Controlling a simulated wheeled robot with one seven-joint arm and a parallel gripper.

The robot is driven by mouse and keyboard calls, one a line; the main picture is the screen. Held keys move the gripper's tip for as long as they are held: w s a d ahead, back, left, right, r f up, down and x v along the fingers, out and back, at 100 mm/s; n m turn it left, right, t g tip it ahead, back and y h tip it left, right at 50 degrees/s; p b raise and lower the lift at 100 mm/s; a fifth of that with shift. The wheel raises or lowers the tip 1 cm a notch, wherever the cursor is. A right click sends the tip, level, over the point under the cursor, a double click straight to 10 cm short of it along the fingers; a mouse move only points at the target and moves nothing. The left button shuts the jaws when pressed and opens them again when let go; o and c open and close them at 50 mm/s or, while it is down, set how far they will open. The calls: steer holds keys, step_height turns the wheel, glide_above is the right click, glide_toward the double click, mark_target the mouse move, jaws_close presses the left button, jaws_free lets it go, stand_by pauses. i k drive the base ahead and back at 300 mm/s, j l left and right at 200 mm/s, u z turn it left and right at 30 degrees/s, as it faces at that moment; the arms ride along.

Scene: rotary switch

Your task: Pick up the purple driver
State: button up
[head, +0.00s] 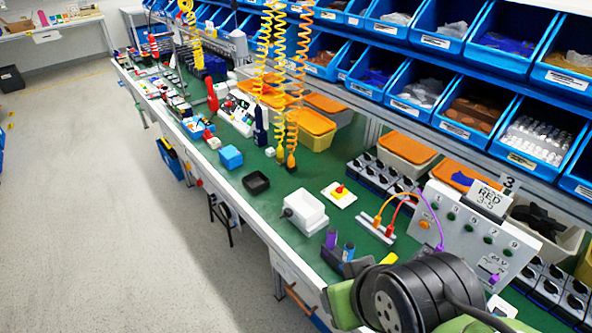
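A purple driver handle (331,238) stands upright near the front edge of the green workbench (268,205). A blue handle (348,251) stands just to its right. Both seem to sit in a dark holder (357,267), partly hidden by my arm. My arm, with a large black round joint and a green link, fills the bottom right, close to the handles. My gripper is not in view, and I see nothing touching the purple driver.
A white box (304,212) stands left of the drivers. A small black tray (256,182) and blue box (230,157) are farther left. A grey panel (465,240) with buttons and cables stands at right. Blue bins line the back. The floor at left is clear.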

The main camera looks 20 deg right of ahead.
mark_target(332, 234)
steer(key=i+j+z, duration=0.3)
steer(key=i+j, duration=0.15)
steer(key=j, duration=0.3)
steer(key=i+j+z, duration=0.15)
steer(key=j, duration=0.25)
steer(key=i+j+z, duration=0.15)
steer(key=j, duration=0.25)
steer(key=i, duration=0.1)
